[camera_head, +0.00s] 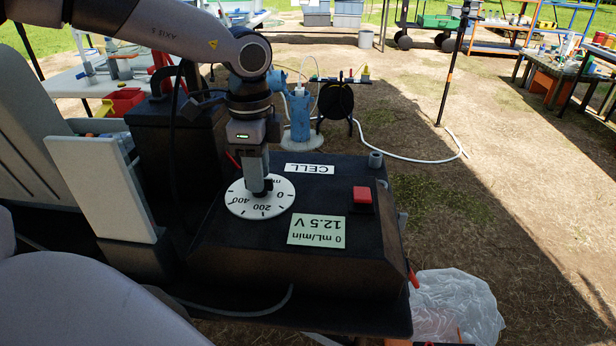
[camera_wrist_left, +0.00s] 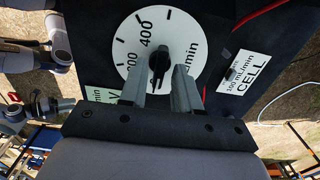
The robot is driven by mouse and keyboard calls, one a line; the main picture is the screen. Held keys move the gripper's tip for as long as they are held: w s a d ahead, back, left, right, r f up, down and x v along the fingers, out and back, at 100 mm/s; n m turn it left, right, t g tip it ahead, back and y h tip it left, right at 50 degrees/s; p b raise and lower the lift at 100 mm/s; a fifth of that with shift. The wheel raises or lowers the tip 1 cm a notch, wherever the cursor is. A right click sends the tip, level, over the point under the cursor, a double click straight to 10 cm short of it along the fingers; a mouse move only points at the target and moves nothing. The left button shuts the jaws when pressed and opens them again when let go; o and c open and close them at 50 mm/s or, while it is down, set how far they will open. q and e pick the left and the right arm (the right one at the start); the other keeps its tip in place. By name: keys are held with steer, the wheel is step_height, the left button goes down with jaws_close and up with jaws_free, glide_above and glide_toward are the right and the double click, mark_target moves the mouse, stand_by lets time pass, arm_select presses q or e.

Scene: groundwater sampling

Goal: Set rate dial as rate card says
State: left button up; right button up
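The white round rate dial (camera_head: 247,206) lies on top of a black control box and carries the marks 0, 200 and 400. It also shows in the left wrist view (camera_wrist_left: 184,30), with a black knob (camera_wrist_left: 159,62) at its middle. My left gripper (camera_head: 258,188) points down over the dial. In the left wrist view its two fingers (camera_wrist_left: 160,90) stand apart on either side of the knob, with gaps visible. The knob's exact pointing is unclear.
A green display (camera_head: 317,231) reads 0 mL/min and 12.5 V. A red button (camera_head: 362,196) sits to the right of it on the black box (camera_head: 250,258). A blue cylinder (camera_head: 300,115) and a black reel (camera_head: 335,103) stand behind. A clear plastic bag (camera_head: 455,308) lies at front right.

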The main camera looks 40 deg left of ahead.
arm_select(q)
jaws_close()
steer(key=m+b, duration=0.1)
steer(key=m, duration=0.1)
steer(key=shift+f+m, duration=0.15)
steer(key=shift+m, duration=0.15)
steer(key=m+b, duration=0.1)
steer(key=m, duration=0.2)
steer(key=shift+m+b, duration=0.3)
steer(key=shift+m, duration=0.5)
steer(key=shift+o, duration=1.8)
jaws_free()
steer(key=shift+r, duration=0.2)
